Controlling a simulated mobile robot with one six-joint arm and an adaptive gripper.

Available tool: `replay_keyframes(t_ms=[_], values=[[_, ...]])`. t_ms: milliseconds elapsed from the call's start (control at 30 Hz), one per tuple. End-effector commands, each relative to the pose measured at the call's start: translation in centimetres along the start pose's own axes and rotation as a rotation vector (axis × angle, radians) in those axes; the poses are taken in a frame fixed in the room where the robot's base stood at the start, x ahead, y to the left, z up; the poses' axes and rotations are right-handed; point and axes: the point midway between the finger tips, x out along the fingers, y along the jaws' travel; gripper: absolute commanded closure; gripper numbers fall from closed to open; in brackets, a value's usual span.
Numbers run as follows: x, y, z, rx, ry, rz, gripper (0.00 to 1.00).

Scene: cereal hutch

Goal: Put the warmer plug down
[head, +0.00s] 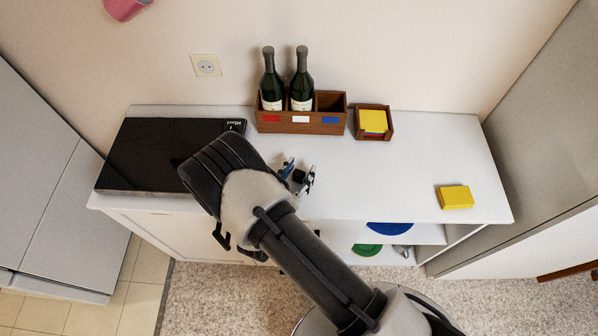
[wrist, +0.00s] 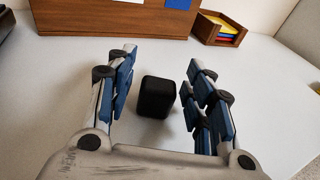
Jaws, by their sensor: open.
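The warmer plug, a small black block with rounded edges, shows between my gripper's fingers in the wrist view (wrist: 158,97). It appears to stand on the white counter, with a gap on both sides to the finger pads. In the head view the plug (head: 299,176) is a small dark spot between the fingertips. My gripper (head: 298,172) is open over the front middle of the counter, partly hidden by my arm. In the wrist view my gripper (wrist: 161,78) has its blue-padded fingers spread around the plug.
The white counter (head: 400,180) is clear on the right up to a yellow block (head: 455,197). A wooden crate (head: 300,127) with two bottles and a small box (head: 388,134) of yellow cards stand behind. A flat black appliance (head: 140,160) lies left. A wall socket (head: 206,66) is above.

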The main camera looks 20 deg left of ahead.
Motion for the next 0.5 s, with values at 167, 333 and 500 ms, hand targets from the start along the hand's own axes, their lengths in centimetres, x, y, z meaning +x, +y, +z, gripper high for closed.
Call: replay_keyframes(t_ms=[167,333,500], values=[[0.0,0.0,0.0,0.000,0.000,0.000,0.51],[-0.1,0.0,0.5,0.000,0.000,0.000,0.51],[-1.6,0.2,1.4,-0.003,0.001,0.007,0.51]])
